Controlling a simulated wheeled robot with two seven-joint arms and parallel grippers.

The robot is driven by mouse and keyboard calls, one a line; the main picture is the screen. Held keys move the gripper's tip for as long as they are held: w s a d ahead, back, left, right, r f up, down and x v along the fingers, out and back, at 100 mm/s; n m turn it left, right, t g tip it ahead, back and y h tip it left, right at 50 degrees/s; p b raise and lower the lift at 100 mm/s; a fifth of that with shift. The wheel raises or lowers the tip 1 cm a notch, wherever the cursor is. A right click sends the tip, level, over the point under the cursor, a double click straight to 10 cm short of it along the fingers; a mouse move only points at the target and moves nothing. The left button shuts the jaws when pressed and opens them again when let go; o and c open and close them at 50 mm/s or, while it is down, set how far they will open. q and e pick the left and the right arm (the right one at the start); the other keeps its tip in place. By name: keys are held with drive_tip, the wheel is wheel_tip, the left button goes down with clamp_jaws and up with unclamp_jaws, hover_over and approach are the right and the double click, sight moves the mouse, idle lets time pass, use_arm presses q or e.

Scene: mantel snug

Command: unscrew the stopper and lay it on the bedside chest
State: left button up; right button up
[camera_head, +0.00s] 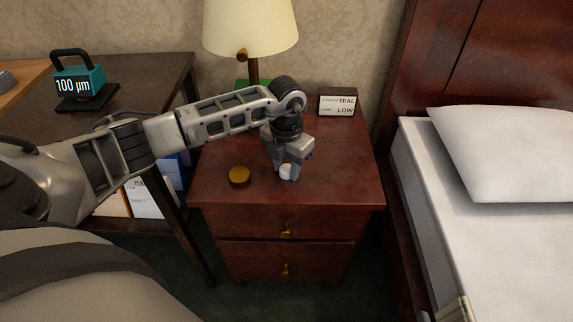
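The bedside chest (340,180) is dark red wood with two brass-knobbed drawers, in the middle of the head view. My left gripper (287,172) points down over its top. A small white round thing (286,172) shows between and just below the fingertips, low on the chest top. I cannot tell whether the fingers are closed on it or only around it, nor whether it is the stopper. A round amber-brown piece with a dark rim (239,177) lies on the chest top to the left of the gripper, apart from it. My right gripper is out of view.
A lamp (250,28) stands at the back of the chest, and a small sign (337,102) at its back right. A dark table (130,125) with a teal device (80,83) is at left, a bed (500,225) at right. The chest's front right is clear.

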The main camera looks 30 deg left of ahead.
use_arm(q)
drive_tip(key=shift+o, duration=1.1)
drive_tip(key=shift+r, duration=0.1)
